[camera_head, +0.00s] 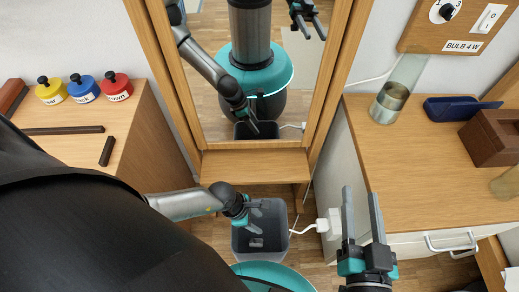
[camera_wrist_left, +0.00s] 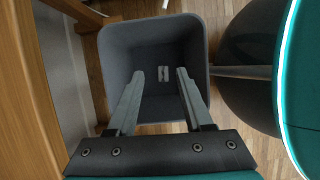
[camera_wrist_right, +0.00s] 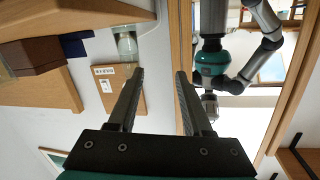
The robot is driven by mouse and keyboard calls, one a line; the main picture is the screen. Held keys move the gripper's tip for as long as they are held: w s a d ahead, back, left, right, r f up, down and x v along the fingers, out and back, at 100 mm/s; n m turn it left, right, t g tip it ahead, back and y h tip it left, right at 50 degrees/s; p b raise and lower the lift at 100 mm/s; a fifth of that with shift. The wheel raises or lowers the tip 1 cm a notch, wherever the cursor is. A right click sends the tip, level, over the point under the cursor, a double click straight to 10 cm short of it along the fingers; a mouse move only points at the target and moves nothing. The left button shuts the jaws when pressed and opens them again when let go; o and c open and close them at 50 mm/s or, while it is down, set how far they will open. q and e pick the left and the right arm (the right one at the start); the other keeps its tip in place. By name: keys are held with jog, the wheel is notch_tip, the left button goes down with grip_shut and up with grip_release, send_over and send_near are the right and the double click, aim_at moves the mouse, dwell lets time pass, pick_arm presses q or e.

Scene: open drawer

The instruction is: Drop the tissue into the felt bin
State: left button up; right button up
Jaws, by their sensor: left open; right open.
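The grey felt bin (camera_head: 272,214) stands on the floor below the mirror's ledge. A small pale crumpled piece, likely the tissue (camera_head: 256,242), lies inside it near the bottom; it also shows in the left wrist view (camera_wrist_left: 164,74), on the bin's floor. My left gripper (camera_head: 256,208) is over the bin's opening, pointing down into it. In the left wrist view its fingers (camera_wrist_left: 158,80) are spread with nothing between them. My right gripper (camera_head: 361,192) is raised in front of the right-hand cabinet, open and empty, also in the right wrist view (camera_wrist_right: 160,75).
A tall wood-framed mirror (camera_head: 250,145) reflects my body above the bin. A white plug and cable (camera_head: 330,223) are right of the bin. The right cabinet top (camera_head: 430,180) holds a glass cylinder (camera_head: 390,100), a blue dustpan (camera_head: 455,108) and a brown box (camera_head: 490,138). Coloured jars (camera_head: 84,88) stand left.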

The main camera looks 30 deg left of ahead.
pick_arm(q)
jog(key=shift+r, duration=0.1)
pick_arm(e)
jog(key=shift+w+d, duration=0.1)
jog(key=s+d+f+g+h+p, duration=0.3)
jog(key=s+d+g+h+p, duration=0.25)
jog(key=d+g+p, duration=0.4)
pick_arm(q)
jog(key=v, duration=1.5)
jog(key=shift+p, duration=0.45)
pick_arm(e)
notch_tip(320, 180, down, 8)
jog(key=d+g, duration=0.1)
jog(key=g, duration=0.1)
jog(key=shift+s+d+r+g, duration=0.15)
jog(key=shift+s+g, duration=0.05)
jog(key=shift+g, duration=0.15)
pick_arm(q)
jog(key=shift+a, duration=0.1)
